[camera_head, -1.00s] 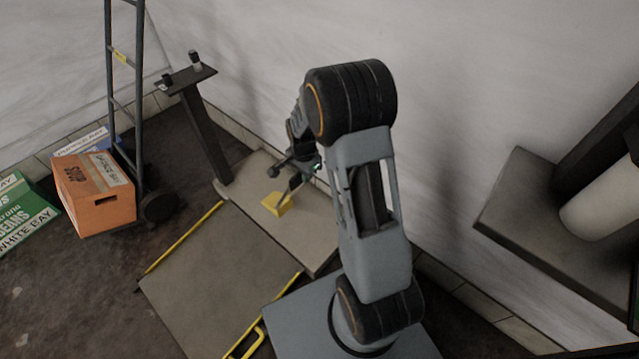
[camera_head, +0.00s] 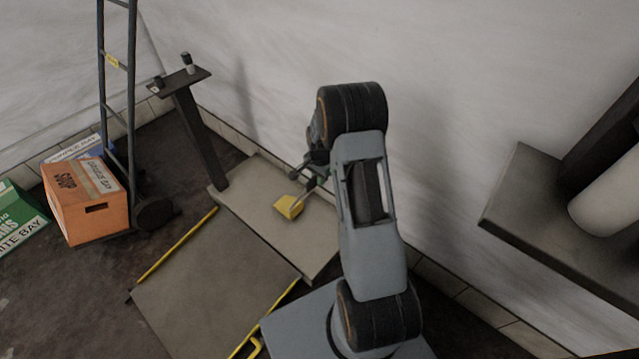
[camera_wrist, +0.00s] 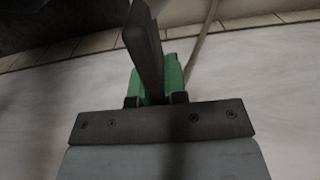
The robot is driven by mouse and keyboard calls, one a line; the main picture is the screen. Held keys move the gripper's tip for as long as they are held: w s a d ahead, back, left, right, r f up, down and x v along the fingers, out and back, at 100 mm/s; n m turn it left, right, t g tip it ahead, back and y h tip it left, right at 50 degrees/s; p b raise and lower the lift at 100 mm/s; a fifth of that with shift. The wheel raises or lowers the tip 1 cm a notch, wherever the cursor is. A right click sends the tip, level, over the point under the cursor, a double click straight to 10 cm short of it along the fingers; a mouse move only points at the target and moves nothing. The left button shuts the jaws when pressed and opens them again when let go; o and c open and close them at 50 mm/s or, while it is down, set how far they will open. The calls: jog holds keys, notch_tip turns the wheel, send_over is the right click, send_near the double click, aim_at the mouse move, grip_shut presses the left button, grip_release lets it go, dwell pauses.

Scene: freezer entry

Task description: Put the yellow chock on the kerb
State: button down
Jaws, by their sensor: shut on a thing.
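The yellow chock (camera_head: 287,208) shows in the head view over the pale raised slab (camera_head: 262,222), left of my arm. A low tiled kerb (camera_head: 222,124) runs along the foot of the wall, behind the slab; I cannot tell whether this strip or the slab is the kerb named. The wrist view shows a dark bar and a green part (camera_wrist: 172,78) against the wall, with no chock visible.
A ramp (camera_head: 205,285) with yellow edges adjoins the slab's front. A dark post (camera_head: 200,135) stands at its far-left corner. An orange box (camera_head: 85,205), a hand truck (camera_head: 130,110) and a green box (camera_head: 18,220) are left. A grey shelf (camera_head: 545,215) juts out right.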

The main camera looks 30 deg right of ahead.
jog(key=shift+f, duration=1.15)
jog(key=c, duration=1.2)
grip_release()
jog(key=shift+o, duration=0.2)
